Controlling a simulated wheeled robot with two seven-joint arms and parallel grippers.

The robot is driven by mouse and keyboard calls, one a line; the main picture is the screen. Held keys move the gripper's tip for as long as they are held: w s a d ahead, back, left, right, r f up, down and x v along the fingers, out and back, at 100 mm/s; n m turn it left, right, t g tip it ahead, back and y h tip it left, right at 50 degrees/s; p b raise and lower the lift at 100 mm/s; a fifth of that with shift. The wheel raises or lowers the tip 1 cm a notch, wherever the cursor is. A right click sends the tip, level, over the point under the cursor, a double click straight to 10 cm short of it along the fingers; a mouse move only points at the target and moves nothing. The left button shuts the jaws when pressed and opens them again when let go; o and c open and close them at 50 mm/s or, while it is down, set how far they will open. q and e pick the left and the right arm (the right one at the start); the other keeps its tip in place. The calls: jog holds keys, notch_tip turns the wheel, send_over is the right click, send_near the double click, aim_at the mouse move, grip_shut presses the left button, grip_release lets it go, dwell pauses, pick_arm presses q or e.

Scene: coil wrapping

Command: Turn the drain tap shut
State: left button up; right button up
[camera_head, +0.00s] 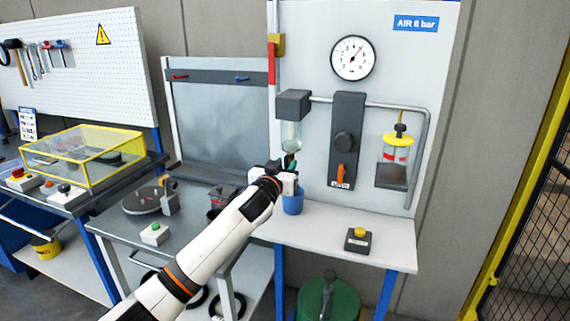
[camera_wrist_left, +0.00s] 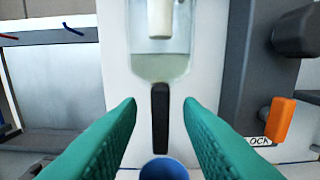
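The drain tap (camera_wrist_left: 160,120) is a narrow black handle hanging straight down under a clear filter bowl (camera_wrist_left: 160,62) that holds some liquid. The bowl also shows in the head view (camera_head: 291,134), below a dark grey filter head (camera_head: 293,105) on the panel. My left gripper (camera_head: 290,162) is just below the bowl. In the left wrist view its two green fingers are spread, one on each side of the tap, with a gap showing on both sides. In the head view my gripper hides most of the tap. My right gripper is out of sight.
A blue cup (camera_head: 293,203) stands below the tap on the white bench. An orange lever (camera_head: 341,174) and a black knob (camera_head: 345,142) are on the grey block to the right. A yellow-button box (camera_head: 358,240) sits at the bench front. A pressure gauge (camera_head: 352,58) is above.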

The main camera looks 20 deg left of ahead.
pick_arm(q)
jog(key=shift+w, duration=0.2)
grip_shut()
